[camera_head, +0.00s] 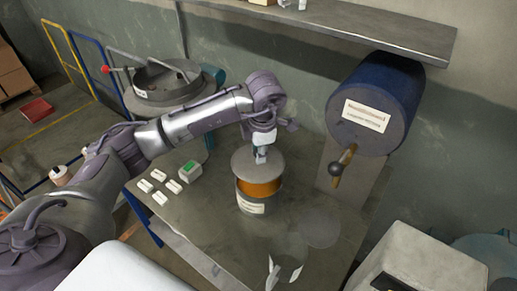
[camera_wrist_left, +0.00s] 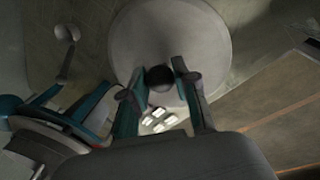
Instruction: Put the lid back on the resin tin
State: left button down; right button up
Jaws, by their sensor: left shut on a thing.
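My left gripper (camera_head: 261,153) comes down on the lid from above. In the left wrist view the lid (camera_wrist_left: 205,40) is a wide pale disc, and my left gripper's fingers (camera_wrist_left: 159,88) are closed around its dark knob (camera_wrist_left: 160,76). The tin is hidden there. My right gripper is in neither view.
A blue drum (camera_head: 385,95) with a handle stands at the back right. A faint pale disc (camera_head: 320,229) lies on the table to the right.

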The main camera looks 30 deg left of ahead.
aim_at(260, 165)
pick_arm(q)
jog(key=shift+s+f, duration=0.1)
jog(key=shift+f, duration=0.3)
jog(key=shift+f+b, duration=0.35)
jog(key=f+b, duration=0.2)
jog(key=f, duration=0.1)
jog(key=shift+w+f, duration=0.2)
jog(key=shift+f, duration=0.05)
jog(key=shift+f+b, duration=0.25)
jog(key=shift+b, duration=0.1)
jog(key=shift+f, duration=0.15)
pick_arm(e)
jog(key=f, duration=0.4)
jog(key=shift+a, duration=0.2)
pick_arm(q)
jog(key=shift+b, duration=0.3)
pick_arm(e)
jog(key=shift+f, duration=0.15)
